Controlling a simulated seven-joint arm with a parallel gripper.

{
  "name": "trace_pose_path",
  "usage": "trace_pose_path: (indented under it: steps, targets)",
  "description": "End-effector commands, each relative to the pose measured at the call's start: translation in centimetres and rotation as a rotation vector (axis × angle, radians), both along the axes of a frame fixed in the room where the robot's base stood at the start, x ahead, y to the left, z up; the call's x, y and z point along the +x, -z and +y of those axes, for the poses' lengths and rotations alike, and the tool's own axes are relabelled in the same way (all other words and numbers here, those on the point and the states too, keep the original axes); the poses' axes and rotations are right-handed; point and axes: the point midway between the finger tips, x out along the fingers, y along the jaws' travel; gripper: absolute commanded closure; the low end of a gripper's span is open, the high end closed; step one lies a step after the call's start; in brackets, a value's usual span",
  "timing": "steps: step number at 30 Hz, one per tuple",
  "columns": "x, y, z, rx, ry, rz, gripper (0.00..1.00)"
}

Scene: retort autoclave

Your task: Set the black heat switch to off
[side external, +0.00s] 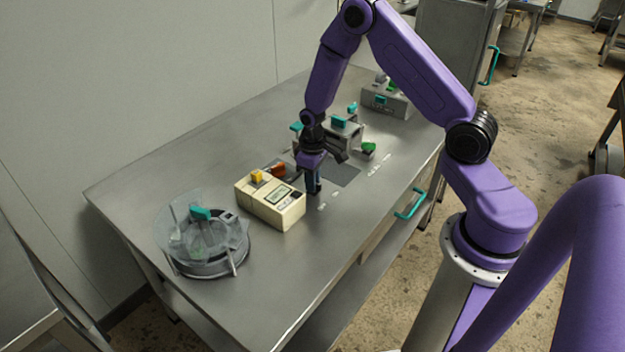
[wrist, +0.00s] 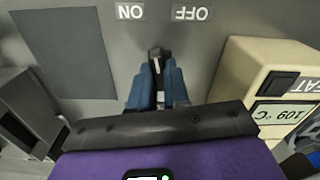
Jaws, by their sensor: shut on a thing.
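My gripper (wrist: 158,78) points down at the bench, its blue fingers shut on a small dark switch lever (wrist: 157,55). The lever's black top shows just beyond the fingertips; its lower part is hidden between them. It sits between an ON label (wrist: 130,11) at left and an OFF label (wrist: 191,13) at right, both upside down in the wrist view. Its exact tilt cannot be told. In the side view my gripper (side external: 313,188) is low beside the beige box (side external: 262,213), and hides the lever.
The beige box (wrist: 237,75) stands close on the wrist view's right, its display (wrist: 283,113) reading 109 °C. A round clear-lidded vessel (side external: 207,262) stands at the bench's near left. Grey devices with teal handles (side external: 339,123) stand behind. The front right bench (side external: 385,190) is mostly clear.

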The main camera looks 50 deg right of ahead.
Motion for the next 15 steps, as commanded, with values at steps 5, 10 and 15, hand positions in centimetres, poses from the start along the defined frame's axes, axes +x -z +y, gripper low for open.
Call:
trace_pose_path:
  steps: [5, 10, 15]
  targets:
    - [-0.04, -0.03, 0.01, 0.0, 0.168, 0.002, 1.0]
    - [-0.05, -0.03, -0.01, 0.0, 0.326, 0.002, 1.0]
    - [-0.08, -0.03, -0.05, 0.0, 0.466, 0.003, 1.0]
